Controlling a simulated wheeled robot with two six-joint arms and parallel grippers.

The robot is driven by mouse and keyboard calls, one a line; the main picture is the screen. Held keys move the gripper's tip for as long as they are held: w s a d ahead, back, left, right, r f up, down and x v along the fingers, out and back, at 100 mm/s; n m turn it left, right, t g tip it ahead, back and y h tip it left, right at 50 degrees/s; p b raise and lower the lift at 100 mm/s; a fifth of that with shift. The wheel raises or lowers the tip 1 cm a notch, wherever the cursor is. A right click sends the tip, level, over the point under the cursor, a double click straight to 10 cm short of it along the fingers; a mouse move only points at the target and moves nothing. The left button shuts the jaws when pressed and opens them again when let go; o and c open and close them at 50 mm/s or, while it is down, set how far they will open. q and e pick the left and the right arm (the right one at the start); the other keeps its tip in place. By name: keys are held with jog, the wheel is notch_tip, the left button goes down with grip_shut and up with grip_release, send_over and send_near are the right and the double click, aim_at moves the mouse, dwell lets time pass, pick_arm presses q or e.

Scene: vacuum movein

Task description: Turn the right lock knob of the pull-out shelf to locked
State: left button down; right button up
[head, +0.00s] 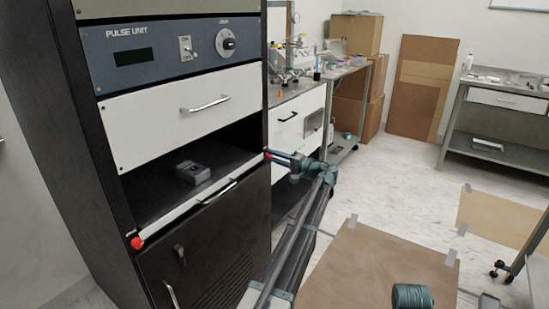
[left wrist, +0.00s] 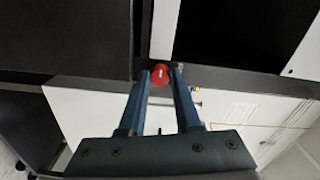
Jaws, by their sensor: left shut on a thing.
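The pull-out shelf (head: 150,212) sits in the dark opening of the black rack, with a pale front edge and a metal handle. The right lock knob (head: 267,154) is small and red, at the shelf's right end. My left gripper (head: 272,156) reaches it from the right and is shut on it. In the left wrist view the red knob (left wrist: 160,75) shows between the tips of the two blue fingers (left wrist: 161,80). The knob's turned position cannot be told. The left lock knob (head: 137,243) is red too, at the shelf's left end.
A grey device (head: 193,173) rests on the shelf. Above are a white drawer (head: 180,108) and the pulse unit panel (head: 160,45). A white cabinet (head: 298,120) stands close right of the rack. Open floor (head: 400,180) lies further right, beyond a brown board.

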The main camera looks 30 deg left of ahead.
pick_arm(q)
jog(key=shift+s, duration=0.1)
jog(key=c, duration=0.6)
grip_release()
jog(key=s+d, duration=0.1)
jog(key=d, duration=1.3)
jog(key=shift+s+f, duration=0.1)
jog(key=s+d+f+m+g+h, duration=0.1)
jog(key=s+d+f+m+h, duration=0.1)
jog(key=s+d+f+h, duration=0.7)
jog(key=s+d+f+m+h, duration=0.2)
jog(key=s+d+f, duration=0.3)
jog(key=s+d, duration=0.8)
jog(key=s+d+f+m+g+h, duration=0.15)
jog(key=s+d+f+h, duration=0.55)
jog(key=s, duration=0.9)
notch_tip(320, 180, up, 30)
jog(key=w+y+p, duration=0.1)
jog(key=p, duration=2.9)
jog(key=shift+t+p, duration=0.3)
jog(key=shift+t, duration=0.05)
